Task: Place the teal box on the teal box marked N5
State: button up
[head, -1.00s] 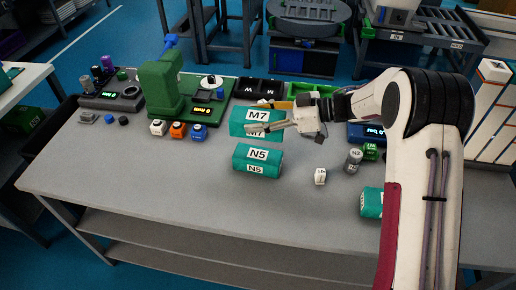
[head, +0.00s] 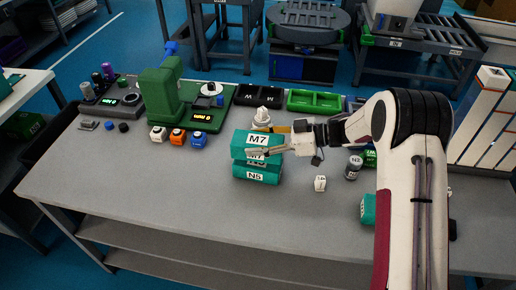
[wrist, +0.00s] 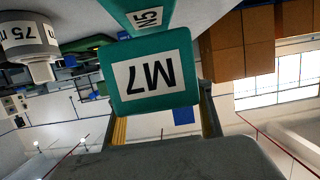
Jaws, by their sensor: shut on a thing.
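The teal box marked M7 (head: 246,139) is between the fingers of my gripper (head: 258,152), which is shut on it. The teal box marked N5 (head: 257,180) lies on the grey table directly below M7. In the head view M7 overlaps the upper part of N5, roughly in line with it. In the wrist view M7 (wrist: 150,98) is upside down between my fingers, with N5 (wrist: 185,15) close against it. I cannot tell whether they touch or a thin gap remains.
A white bottle (head: 263,117) stands behind M7. A white cube (head: 320,184), a grey cylinder (head: 352,170) and another teal box (head: 368,209) are to the right. Coloured cubes (head: 178,137) and a green machine (head: 160,95) are to the left. The front-left table (head: 130,190) is clear.

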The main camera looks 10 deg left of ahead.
jog(key=shift+f, duration=1.6)
jog(key=shift+f, duration=0.15)
jog(key=o, duration=1.3)
jog(key=shift+r, duration=0.2)
jog(key=v, duration=1.2)
jog(key=shift+w, duration=0.1)
